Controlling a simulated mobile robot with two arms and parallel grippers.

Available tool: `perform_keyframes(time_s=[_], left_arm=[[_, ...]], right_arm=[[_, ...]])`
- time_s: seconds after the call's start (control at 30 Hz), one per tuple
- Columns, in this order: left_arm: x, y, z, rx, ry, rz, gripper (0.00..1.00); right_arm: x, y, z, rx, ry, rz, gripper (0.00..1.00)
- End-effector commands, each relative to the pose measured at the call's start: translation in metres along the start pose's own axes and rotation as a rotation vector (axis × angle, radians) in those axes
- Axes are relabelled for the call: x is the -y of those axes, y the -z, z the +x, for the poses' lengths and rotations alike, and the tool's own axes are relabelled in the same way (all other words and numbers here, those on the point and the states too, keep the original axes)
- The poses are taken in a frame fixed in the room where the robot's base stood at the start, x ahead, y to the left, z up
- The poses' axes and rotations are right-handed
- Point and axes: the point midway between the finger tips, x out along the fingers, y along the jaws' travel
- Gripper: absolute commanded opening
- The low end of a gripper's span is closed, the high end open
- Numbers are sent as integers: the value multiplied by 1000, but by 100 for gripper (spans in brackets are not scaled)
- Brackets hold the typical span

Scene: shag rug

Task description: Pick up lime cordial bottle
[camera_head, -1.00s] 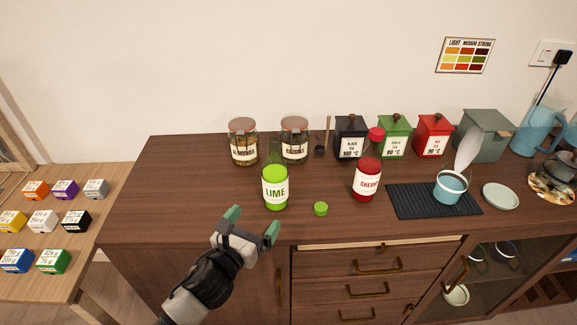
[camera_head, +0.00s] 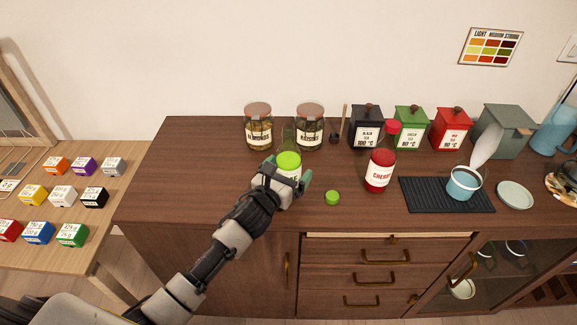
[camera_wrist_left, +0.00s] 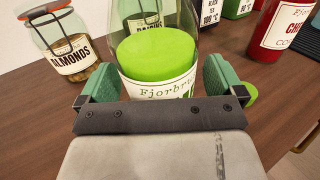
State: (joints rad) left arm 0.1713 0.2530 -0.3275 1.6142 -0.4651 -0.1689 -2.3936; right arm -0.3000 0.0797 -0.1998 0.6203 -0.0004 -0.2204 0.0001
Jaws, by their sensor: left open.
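The lime cordial bottle (camera_head: 288,160) stands upright on the sideboard, partly hidden behind my left gripper in the head view. It is clear glass with green liquid and a white label. In the left wrist view the bottle (camera_wrist_left: 157,55) stands straight ahead, its lower part hidden by my gripper. My left gripper (camera_head: 287,178) is open, with its green fingertips on either side of the bottle; the fingers (camera_wrist_left: 161,80) show left and right of it in the wrist view. I cannot tell whether they touch it. My right gripper is not in view.
A loose green cap (camera_head: 332,198) lies to the right of the bottle. A red cherry bottle (camera_head: 381,165) stands further right. Almonds (camera_head: 258,127) and raisins (camera_head: 309,127) jars stand behind. The sideboard top (camera_head: 190,175) is clear to the left.

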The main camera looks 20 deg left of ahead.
Motion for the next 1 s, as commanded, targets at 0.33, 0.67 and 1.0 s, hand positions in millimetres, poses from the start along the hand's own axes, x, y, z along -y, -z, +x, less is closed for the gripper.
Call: perform_keyframes(time_s=[0.33, 0.67, 1.0], left_arm=[[0, 0, 4, -1, 0, -1, 89], [0, 1, 4, -1, 0, -1, 38], [0, -2, 5, 4, 1, 0, 18]], right_arm=[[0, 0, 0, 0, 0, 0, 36], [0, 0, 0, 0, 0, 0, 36], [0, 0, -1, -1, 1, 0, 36]])
